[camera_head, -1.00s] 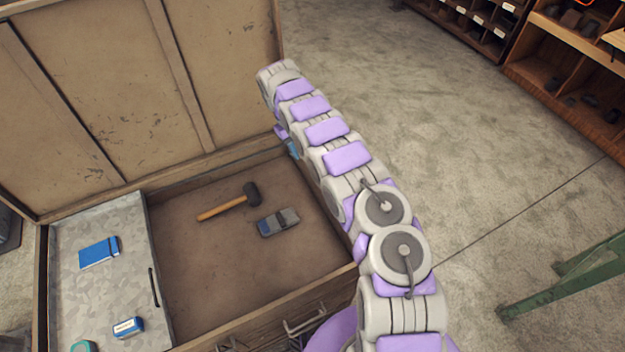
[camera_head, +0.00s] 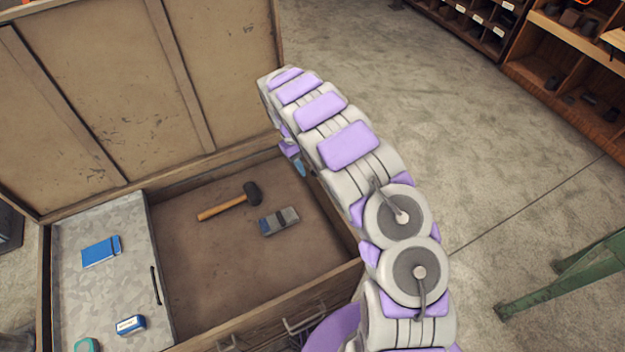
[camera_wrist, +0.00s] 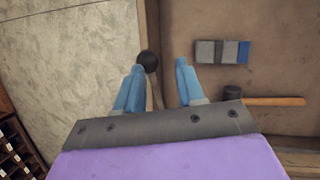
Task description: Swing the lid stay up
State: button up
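The lid stay shows in the wrist view as a black ball knob (camera_wrist: 148,62) with a thin rod (camera_wrist: 156,98) running down from it, beside the chest's side wall. My gripper (camera_wrist: 159,68) is open, its two blue fingers apart. The knob and rod appear between the fingers, closer to the left one; I cannot tell whether they touch. In the head view the lid (camera_head: 110,90) stands open at the back of the chest. Only a little of my gripper's blue fingers (camera_head: 299,167) shows beneath my arm there. The stay is hidden by my arm in that view.
The chest holds a hammer (camera_head: 230,202) and a grey-blue block (camera_head: 280,221) on its floor. A tray (camera_head: 75,305) at left carries a blue notebook (camera_head: 101,251) and a small blue-white box (camera_head: 131,325). Right of the chest is open floor, with a green leg (camera_head: 565,282) and shelves (camera_head: 560,60) beyond.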

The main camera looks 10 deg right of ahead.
jog(key=s+p, duration=0.1)
jog(key=s, duration=0.6)
jog(key=shift+d+r, duration=0.15)
jog(key=shift+d, duration=0.2)
